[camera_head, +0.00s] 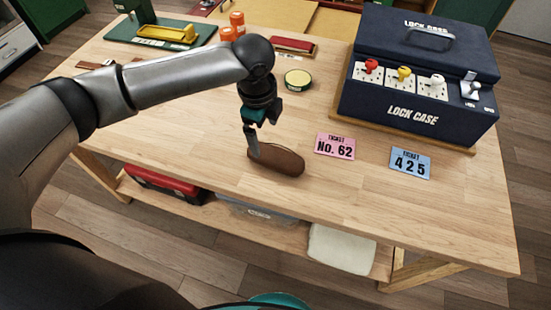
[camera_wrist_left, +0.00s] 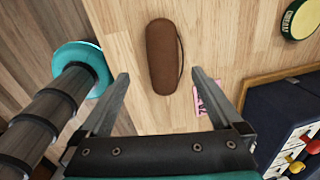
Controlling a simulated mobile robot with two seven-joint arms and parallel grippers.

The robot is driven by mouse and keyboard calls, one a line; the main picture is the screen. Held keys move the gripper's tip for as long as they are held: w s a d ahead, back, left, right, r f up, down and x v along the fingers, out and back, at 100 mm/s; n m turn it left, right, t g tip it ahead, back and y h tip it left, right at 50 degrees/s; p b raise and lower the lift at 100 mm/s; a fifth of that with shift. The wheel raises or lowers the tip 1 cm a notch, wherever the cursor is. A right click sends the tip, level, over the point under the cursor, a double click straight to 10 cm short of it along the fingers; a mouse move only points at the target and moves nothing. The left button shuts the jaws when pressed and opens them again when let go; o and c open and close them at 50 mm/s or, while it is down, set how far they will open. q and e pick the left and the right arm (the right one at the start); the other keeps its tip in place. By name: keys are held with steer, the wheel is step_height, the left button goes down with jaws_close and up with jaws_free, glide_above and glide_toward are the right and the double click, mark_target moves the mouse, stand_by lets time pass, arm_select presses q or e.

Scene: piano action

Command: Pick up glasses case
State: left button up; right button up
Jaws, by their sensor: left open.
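The brown glasses case (camera_head: 277,160) lies on the wooden table near its front edge in the head view. It is a long rounded case, and it also shows in the left wrist view (camera_wrist_left: 163,57), between and ahead of the fingertips. My left gripper (camera_head: 251,152) points down at the left end of the case in the head view, overlapping it there. In the left wrist view my left gripper (camera_wrist_left: 160,76) has its two fingers wide apart with nothing between them. I cannot tell its exact height over the case. My right gripper is not in view.
A pink ticket (camera_head: 335,146) and a blue ticket (camera_head: 410,162) lie right of the case. A dark blue lock case (camera_head: 385,115) stands at the back right. A round yellow-topped tin (camera_head: 298,79) and a red item (camera_head: 293,45) lie behind. The table's front right is clear.

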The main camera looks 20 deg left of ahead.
arm_select(q)
steer(key=b, duration=0.1)
glide_above(270, 153)
steer(key=s, duration=0.1)
steer(key=f, duration=0.5)
steer(key=shift+a+f, duration=0.15)
steer(key=shift+a, duration=0.05)
steer(key=shift+w+d+f+b, duration=0.15)
steer(key=shift+f+b, duration=0.1)
steer(key=shift+f, duration=0.6)
steer(key=shift+w+f+b, duration=0.2)
steer(key=shift+f+b, duration=0.1)
steer(key=shift+f, duration=0.6)
steer(key=shift+w+d+f+b, duration=0.15)
steer(key=shift+f+b, duration=0.1)
steer(key=shift+f, duration=0.6)
steer(key=shift+c, duration=0.2)
steer(key=c, duration=1.3)
